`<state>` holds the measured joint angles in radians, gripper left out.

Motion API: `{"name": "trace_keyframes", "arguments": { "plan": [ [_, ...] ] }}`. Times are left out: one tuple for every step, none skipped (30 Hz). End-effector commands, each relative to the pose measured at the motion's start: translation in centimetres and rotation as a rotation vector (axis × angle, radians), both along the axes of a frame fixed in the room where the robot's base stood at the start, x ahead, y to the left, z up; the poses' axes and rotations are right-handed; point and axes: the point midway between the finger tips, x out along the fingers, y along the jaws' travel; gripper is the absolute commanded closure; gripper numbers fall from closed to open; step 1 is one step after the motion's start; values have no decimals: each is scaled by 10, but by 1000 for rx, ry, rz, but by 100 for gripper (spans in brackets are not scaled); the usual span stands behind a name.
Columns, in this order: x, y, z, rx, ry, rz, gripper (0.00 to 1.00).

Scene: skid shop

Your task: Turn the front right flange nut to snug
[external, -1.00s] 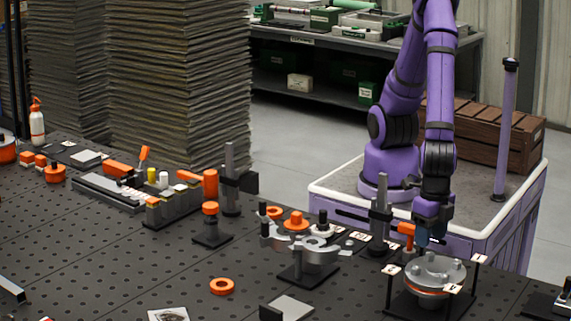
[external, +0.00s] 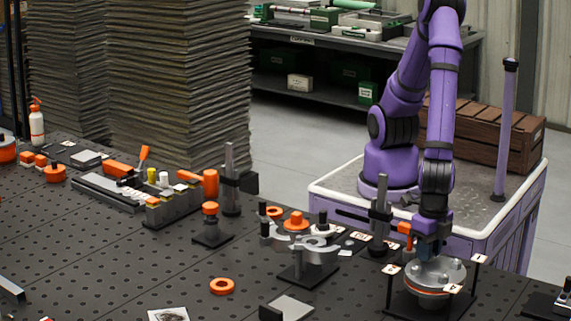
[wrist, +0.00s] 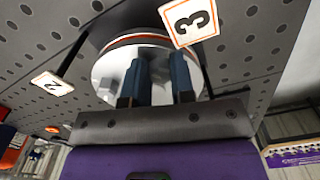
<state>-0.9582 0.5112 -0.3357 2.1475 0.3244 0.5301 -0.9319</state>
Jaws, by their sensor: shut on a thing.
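The round silver flange (external: 451,272) with an orange-red ring under its rim stands on a black stand at the front right of the bench. Several nuts sit on its top face. My gripper (external: 428,253) points straight down over the flange's back left part. In the wrist view, my two blue fingers (wrist: 163,66) reach down to the flange face (wrist: 128,58) and are shut on a nut, which is mostly hidden between them. Another nut (wrist: 106,90) shows to their left. The number 3 tag (wrist: 190,18) is beside the flange, near my fingers.
A number 2 tag (wrist: 52,83) stands off to the left in the wrist view. A grey upright post (external: 381,212) and an orange-handled part (external: 405,231) stand close left of my gripper. A silver bracket fixture (external: 308,253) is further left.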

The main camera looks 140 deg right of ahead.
Motion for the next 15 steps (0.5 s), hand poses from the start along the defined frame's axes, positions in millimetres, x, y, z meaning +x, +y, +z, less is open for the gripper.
{"name": "trace_keyframes", "arguments": {
  "plan": [
    [0, 0, 0, 0, 0, -2, 100],
    [0, 0, 0, 0, 0, -3, 100],
    [0, 0, 0, 0, 0, -7, 100],
    [0, 0, 0, 0, 0, -12, 100],
    [0, 0, 0, 0, 0, -18, 100],
    [0, 0, 0, 0, 0, -29, 100],
    [0, 0, 0, 0, 0, -37, 100],
    [0, 0, 0, 0, 0, -49, 100],
    [0, 0, 0, 0, 0, -66, 100],
    [0, 0, 0, 1, 0, -83, 100],
    [0, 0, 0, 1, 0, -99, 100],
    [0, 0, 0, 1, 0, -125, 100],
    [0, 0, 0, 1, 0, -147, 100],
    [0, 0, 0, 1, 0, -169, 100],
    [-1, 0, 0, 1, 0, -200, 100]
  ]
}}
